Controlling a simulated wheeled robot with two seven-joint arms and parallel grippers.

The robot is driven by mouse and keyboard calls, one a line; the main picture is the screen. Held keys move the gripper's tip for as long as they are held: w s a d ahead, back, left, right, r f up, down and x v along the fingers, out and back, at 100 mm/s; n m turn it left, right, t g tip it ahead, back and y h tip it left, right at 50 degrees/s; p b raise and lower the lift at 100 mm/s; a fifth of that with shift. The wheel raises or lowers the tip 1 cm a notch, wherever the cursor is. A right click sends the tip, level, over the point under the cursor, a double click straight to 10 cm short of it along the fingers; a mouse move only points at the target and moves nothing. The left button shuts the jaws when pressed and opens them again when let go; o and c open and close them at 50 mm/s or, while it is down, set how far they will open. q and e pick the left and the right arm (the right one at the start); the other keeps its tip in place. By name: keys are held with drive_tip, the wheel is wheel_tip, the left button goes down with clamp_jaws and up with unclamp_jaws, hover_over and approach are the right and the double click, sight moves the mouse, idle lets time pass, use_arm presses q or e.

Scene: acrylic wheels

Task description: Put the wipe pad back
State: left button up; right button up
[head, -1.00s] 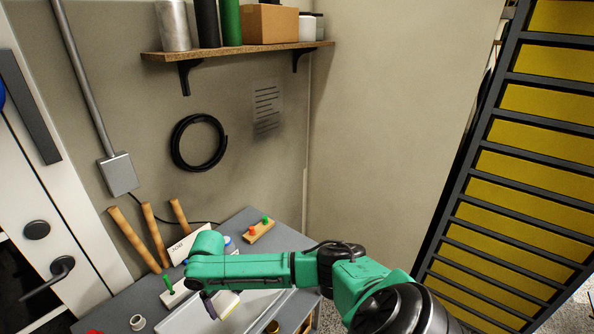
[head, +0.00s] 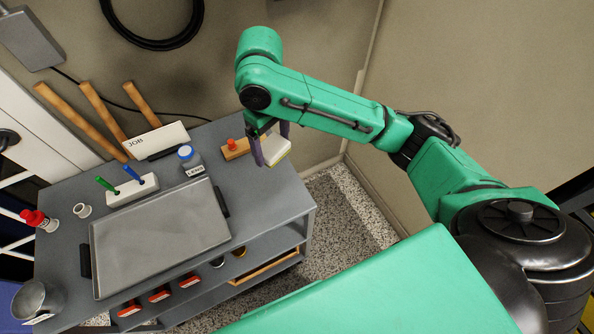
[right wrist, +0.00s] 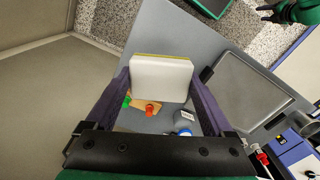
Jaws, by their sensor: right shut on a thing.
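The wipe pad (head: 277,150) is a white block with a yellow layer. My right gripper (head: 268,144) is shut on it, with its dark purple fingers on either side. The pad is over the back right corner of the grey bench (head: 262,198), beside the small wooden block with pegs (head: 236,153). In the right wrist view the pad (right wrist: 161,79) sits between the fingertips, and the block's red and green pegs show below it. I cannot tell whether the pad touches the bench. My left gripper is not seen in the head view.
A large grey tray (head: 160,238) lies mid-bench. Behind it stand a grey bottle with a blue cap (head: 191,163), a white JOB card (head: 157,141) and a white block with green and blue pegs (head: 133,191). A metal cup (head: 38,299) is front left. The bench right of the tray is clear.

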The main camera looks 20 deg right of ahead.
approach(276, 194)
wheel_tip(276, 194, down, 6)
drive_tip(key=shift+s+f, duration=0.1)
drive_tip(key=shift+f, duration=0.05)
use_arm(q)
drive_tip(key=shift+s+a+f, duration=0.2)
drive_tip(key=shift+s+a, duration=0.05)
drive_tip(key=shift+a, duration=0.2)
use_arm(e)
drive_tip(key=shift+f, duration=0.15)
drive_tip(key=shift+f, duration=0.1)
drive_tip(key=o, duration=1)
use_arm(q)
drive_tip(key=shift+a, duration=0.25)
use_arm(e)
drive_tip(key=shift+o, duration=0.2)
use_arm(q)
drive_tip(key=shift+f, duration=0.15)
use_arm(e)
wheel_tip(276, 194, up, 12)
drive_tip(key=shift+r, duration=0.2)
